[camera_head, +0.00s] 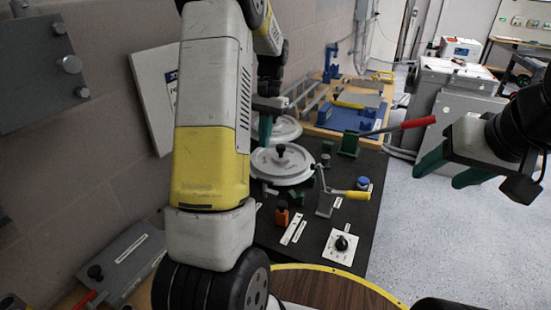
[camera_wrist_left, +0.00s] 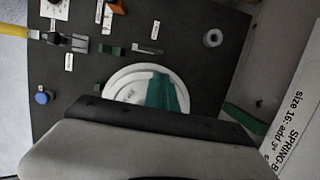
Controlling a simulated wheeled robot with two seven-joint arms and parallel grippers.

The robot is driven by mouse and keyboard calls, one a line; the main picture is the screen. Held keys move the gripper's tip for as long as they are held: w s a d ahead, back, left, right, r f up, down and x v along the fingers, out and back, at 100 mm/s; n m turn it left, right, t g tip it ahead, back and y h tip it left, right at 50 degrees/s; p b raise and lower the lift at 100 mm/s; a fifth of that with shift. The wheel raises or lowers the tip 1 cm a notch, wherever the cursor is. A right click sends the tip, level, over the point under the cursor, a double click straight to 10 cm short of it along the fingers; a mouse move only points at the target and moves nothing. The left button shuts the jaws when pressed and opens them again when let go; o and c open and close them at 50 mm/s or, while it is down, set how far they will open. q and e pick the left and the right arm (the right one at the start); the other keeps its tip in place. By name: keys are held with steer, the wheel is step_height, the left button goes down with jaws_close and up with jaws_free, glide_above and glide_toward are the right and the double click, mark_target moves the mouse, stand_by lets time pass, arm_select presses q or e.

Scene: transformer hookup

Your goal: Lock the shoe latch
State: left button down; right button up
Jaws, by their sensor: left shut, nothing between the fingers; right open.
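I cannot tell for sure which part is the shoe latch. A toggle lever with a yellow handle (camera_head: 350,194) stands on the black board, and its handle also shows in the left wrist view (camera_wrist_left: 14,30). A red-handled lever on a green base (camera_head: 350,145) is at the board's far edge. My left gripper (camera_head: 265,128) is shut and empty, near the white discs behind my left arm. Its green fingers (camera_wrist_left: 165,92) show over a white disc (camera_wrist_left: 130,86) in the left wrist view; contact is unclear. My right gripper (camera_head: 452,170) is open and empty, right of the board.
A white disc with a black knob (camera_head: 281,165) lies on the black board (camera_head: 340,220). An orange block (camera_head: 282,212), a blue knob (camera_head: 363,183) and a dial plate (camera_head: 342,246) are nearby. A blue fixture (camera_head: 345,118) stands behind. My left arm hides the board's left side.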

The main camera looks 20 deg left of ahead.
arm_select(q)
steer(key=shift+f, duration=0.1)
glide_toward(266, 188)
steer(key=a+f, duration=0.2)
steer(key=f, duration=0.1)
steer(key=w+a+f, duration=0.1)
steer(key=f, duration=0.1)
steer(key=shift+f, duration=0.1)
